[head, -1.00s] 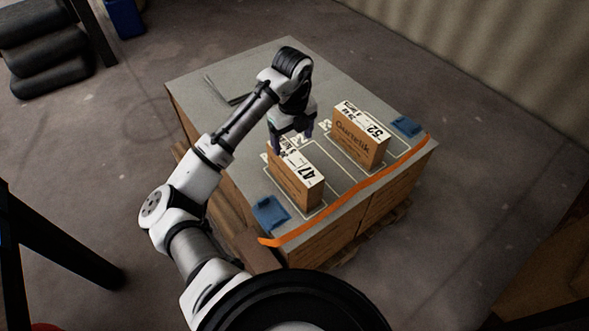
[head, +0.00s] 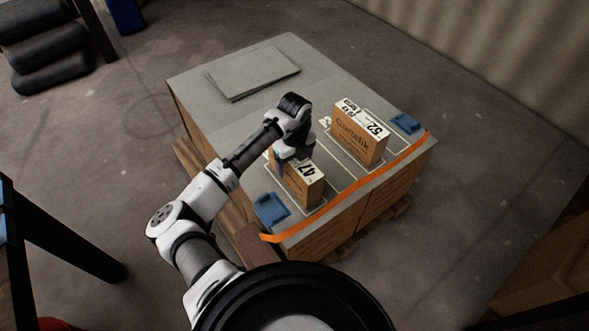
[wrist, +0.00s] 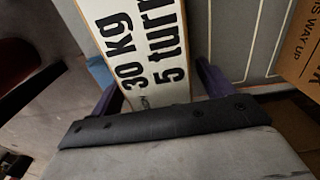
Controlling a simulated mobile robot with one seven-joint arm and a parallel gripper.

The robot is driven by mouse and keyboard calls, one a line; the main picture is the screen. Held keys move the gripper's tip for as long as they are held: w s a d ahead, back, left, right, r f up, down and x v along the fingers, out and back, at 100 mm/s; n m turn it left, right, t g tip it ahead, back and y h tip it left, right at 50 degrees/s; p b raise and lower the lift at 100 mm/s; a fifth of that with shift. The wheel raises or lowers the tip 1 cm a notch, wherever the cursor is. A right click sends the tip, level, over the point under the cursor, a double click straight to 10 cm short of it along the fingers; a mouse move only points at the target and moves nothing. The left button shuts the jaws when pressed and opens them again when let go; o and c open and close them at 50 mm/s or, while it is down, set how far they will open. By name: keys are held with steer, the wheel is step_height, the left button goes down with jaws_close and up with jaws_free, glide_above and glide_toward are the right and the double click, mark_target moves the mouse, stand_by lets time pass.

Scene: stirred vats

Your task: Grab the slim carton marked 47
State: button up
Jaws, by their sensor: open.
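The slim carton marked 47 (head: 298,186) stands upright on the grey table top, its white label on top. My gripper (head: 284,166) is at the carton's far end, low over its top, and hides part of it. In the wrist view the carton's label (wrist: 146,50) reads "30 kg" and "5 turn" and lies between my two open fingers, one on each side. I cannot tell whether the fingers touch the carton. A second carton, marked 52 (head: 360,134), stands to the right, apart from my gripper; its side also shows in the wrist view (wrist: 303,45).
A grey sheet or folder (head: 252,74) lies at the back of the table. Blue trays (head: 271,209) and (head: 405,123) sit near the front corners. An orange strap (head: 350,190) runs along the front edge. White outlines surround the cartons.

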steer(key=c, duration=1.6)
steer(key=shift+r, duration=0.2)
